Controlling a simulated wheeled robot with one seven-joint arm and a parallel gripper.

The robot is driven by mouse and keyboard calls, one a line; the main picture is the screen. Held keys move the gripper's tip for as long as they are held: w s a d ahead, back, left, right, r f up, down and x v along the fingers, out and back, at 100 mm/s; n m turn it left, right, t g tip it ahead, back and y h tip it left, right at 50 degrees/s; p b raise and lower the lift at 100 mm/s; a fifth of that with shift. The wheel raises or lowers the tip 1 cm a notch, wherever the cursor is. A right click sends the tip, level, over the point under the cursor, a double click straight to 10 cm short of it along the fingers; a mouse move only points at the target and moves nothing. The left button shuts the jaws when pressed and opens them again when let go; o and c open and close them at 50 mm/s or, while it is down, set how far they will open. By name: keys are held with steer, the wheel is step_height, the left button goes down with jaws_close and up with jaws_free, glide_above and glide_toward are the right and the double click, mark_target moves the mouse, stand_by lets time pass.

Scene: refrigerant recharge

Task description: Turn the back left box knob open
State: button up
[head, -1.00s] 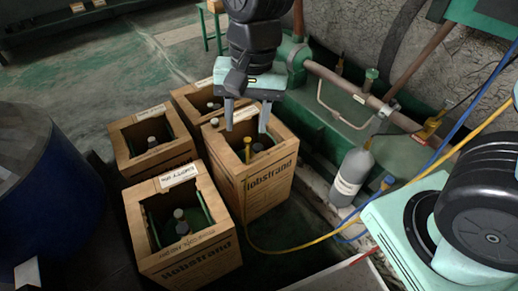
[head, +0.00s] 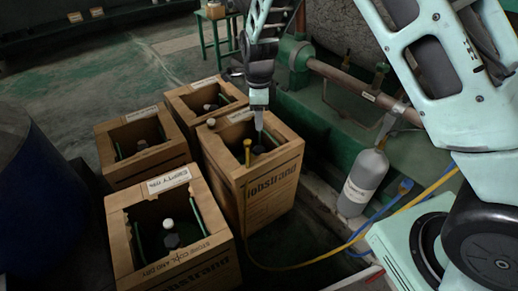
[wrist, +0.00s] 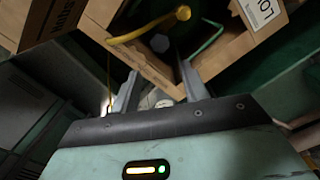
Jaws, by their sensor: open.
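Four open-topped wooden boxes stand in a two-by-two group. The back left box (head: 118,170) holds a dark knob (head: 142,145), small and partly shaded inside it. My gripper (head: 259,128) is not at that box; it hangs over the front right box (head: 275,190), pointing down, seen edge-on. In the wrist view its two fingers (wrist: 160,75) are apart with nothing held between them. Beyond them is a box with a grey hexagonal knob (wrist: 160,43) and a yellow hose.
The front left box (head: 185,270) has a white cap (head: 168,222), and the back right box (head: 238,100) stands behind. A blue drum (head: 35,190) stands left. Green pipework runs behind my arm.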

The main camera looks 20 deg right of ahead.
mark_target(259, 149)
step_height(259, 149, down, 12)
steer(key=b, duration=0.4)
steer(key=shift+f, duration=0.2)
steer(key=c, duration=0.7)
